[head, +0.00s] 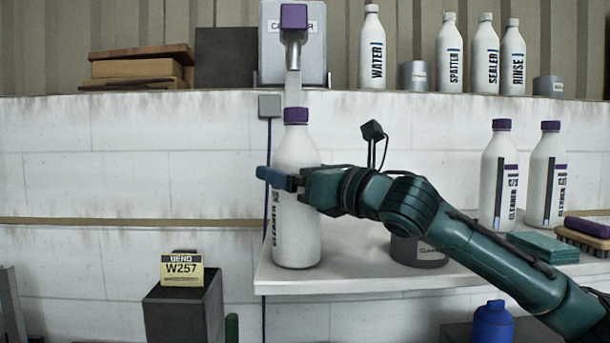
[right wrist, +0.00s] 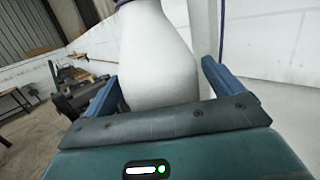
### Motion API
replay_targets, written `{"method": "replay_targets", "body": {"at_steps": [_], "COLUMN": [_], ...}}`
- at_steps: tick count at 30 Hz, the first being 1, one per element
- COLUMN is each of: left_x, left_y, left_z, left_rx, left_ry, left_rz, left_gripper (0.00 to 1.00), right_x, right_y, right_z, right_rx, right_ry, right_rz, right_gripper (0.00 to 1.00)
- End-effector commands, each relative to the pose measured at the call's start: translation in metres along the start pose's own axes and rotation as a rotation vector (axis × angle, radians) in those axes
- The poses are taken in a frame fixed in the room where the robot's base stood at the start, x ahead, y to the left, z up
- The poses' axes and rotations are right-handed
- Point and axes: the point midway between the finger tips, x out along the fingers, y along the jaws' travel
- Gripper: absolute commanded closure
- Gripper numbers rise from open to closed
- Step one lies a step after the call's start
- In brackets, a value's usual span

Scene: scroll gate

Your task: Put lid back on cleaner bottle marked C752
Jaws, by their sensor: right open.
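A white cleaner bottle (head: 295,240) with a purple top (head: 296,115) stands upright on the shelf's left end, under the dispenser spout. Its label reads CLEANER sideways; I cannot read C752. My right gripper (head: 280,180) is at mid-height of this bottle, with one blue finger across its front. In the right wrist view the bottle (right wrist: 160,65) stands between the two spread blue fingers, with apparent gaps beside it. Two more purple-topped cleaner bottles (head: 499,180) (head: 547,180) stand at the right of the shelf. No separate loose lid is clear. My left gripper is not in view.
The dispenser (head: 293,60) with a purple knob hangs just above the bottle. A dark cleaner tub (head: 418,252) sits behind my forearm. Green cloths (head: 543,247) and a brush (head: 585,240) lie at the right. A dark post (head: 185,310) with a W257 sign (head: 182,270) stands lower left.

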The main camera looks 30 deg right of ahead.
Motion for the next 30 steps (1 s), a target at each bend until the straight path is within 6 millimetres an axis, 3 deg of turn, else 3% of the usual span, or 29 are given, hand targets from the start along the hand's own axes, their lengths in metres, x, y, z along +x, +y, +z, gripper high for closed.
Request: {"method": "replay_targets", "body": {"at_steps": [5, 18, 24, 30], "left_x": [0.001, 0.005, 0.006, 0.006], "left_y": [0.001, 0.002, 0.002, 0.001], "left_z": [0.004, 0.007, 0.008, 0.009], "left_rx": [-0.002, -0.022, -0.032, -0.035], "left_ry": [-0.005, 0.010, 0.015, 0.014], "left_rz": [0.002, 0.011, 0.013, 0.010], "left_gripper": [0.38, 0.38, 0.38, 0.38], "right_x": [-0.014, -0.094, -0.113, -0.119], "right_y": [-0.001, 0.000, -0.001, 0.000], "right_z": [0.002, 0.000, 0.001, 0.002], "right_rx": [-0.003, -0.004, -0.002, -0.001], "right_ry": [-0.001, 0.003, 0.001, 0.001], "right_rz": [-0.002, -0.003, -0.001, 0.001], "right_gripper": [0.08, 0.08, 0.08, 0.08]}}
